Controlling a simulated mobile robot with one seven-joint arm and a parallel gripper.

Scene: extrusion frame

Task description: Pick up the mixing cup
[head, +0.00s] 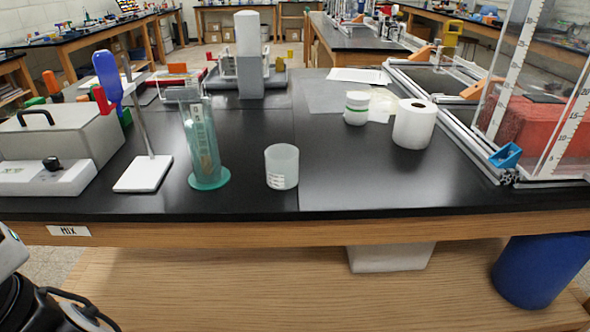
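The mixing cup (282,168) is a translucent whitish cup with a small printed label low on its side. It stands upright on the black benchtop, near the front edge and a little left of the picture's middle. Nothing touches it. Part of my arm shows at the lower left corner, below the bench edge and well away from the cup. My gripper's fingers are not in view.
A tall clear cylinder with a green base (209,180) stands left of the cup, beside a stand with a white base (144,174). A white paper roll (414,124) and a lidded jar (357,108) stand behind right. The bench right of the cup is clear.

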